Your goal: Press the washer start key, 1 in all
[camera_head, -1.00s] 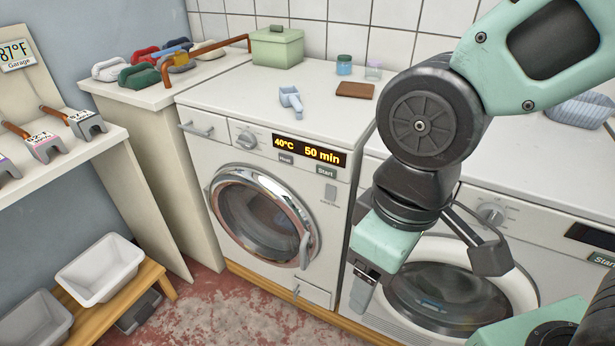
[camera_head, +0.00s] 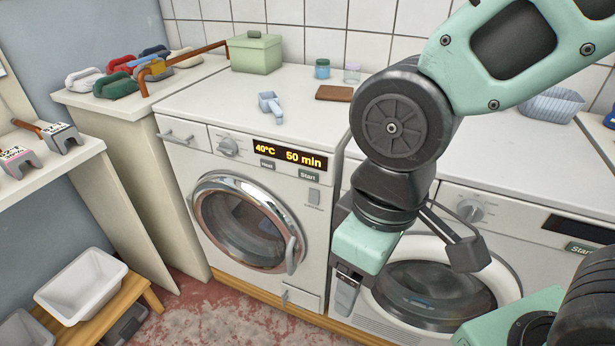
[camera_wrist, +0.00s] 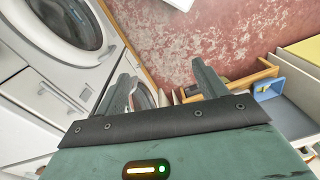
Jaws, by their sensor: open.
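The left machine, a white front-loading washer (camera_head: 186,195), has a round chrome-rimmed door and a lit display (camera_head: 288,155) reading 40°C and 50 min. Its start key (camera_head: 308,175), a small grey key marked Start, sits below the right end of the display. A second Start key (camera_head: 580,248) is on the machine at the right, whose display is dark. My gripper (camera_head: 345,300) hangs in front of the gap between the two machines, right of and below the lit machine's Start key, apart from it. In the wrist view my gripper (camera_wrist: 165,85) has its fingers spread with nothing between them.
A light blue scoop (camera_head: 270,103), a brown block (camera_head: 334,93) and small jars (camera_head: 322,69) stand on the left machine's top. A white basin (camera_head: 82,285) sits on a wooden bench at the lower left. Open red floor lies before the machines.

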